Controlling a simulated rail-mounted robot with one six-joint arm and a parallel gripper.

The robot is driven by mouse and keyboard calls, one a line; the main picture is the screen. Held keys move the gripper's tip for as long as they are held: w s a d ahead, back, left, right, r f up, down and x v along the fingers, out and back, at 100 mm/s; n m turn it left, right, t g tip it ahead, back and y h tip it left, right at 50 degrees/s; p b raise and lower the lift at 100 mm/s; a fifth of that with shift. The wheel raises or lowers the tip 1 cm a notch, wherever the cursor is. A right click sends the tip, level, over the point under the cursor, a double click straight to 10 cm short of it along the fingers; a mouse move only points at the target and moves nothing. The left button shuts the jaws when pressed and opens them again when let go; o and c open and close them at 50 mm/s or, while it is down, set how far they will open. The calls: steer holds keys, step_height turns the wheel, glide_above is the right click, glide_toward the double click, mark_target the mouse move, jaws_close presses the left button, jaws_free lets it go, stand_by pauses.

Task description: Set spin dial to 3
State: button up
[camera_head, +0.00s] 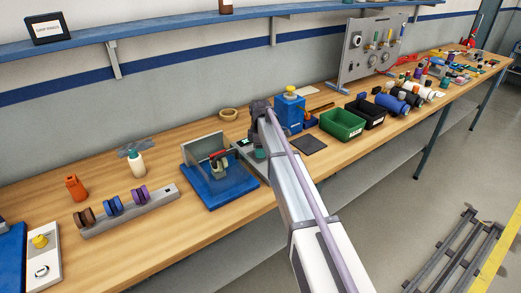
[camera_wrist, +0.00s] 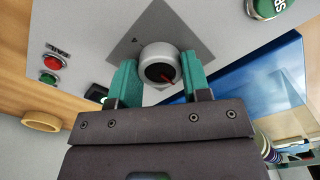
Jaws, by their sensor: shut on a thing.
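The spin dial (camera_wrist: 158,58) is a round light-grey knob with a dark face and a red pointer line, on a grey diamond-shaped plate in the wrist view. The pointer slants toward the lower right; I cannot read any numbers around it. The teal fingers of my gripper (camera_wrist: 160,72) stand on either side of the knob and are shut on it. In the head view, my gripper (camera_head: 260,150) is at the grey panel (camera_head: 247,163) beside the blue-based fixture; my arm hides most of the panel and the dial.
A large green button (camera_wrist: 265,8) and red button (camera_wrist: 50,63) flank the dial. The blue fixture (camera_head: 235,191) with a clear guard stands left of the panel. A blue box (camera_head: 289,116), dark flat pad (camera_head: 309,145) and green bin (camera_head: 342,125) stand to the right.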

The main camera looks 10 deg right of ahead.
steer(key=m, duration=0.5)
steer(key=shift+m, duration=0.4)
steer(key=m, duration=0.6)
steer(key=shift+m, duration=0.3)
steer(key=m, duration=1.1)
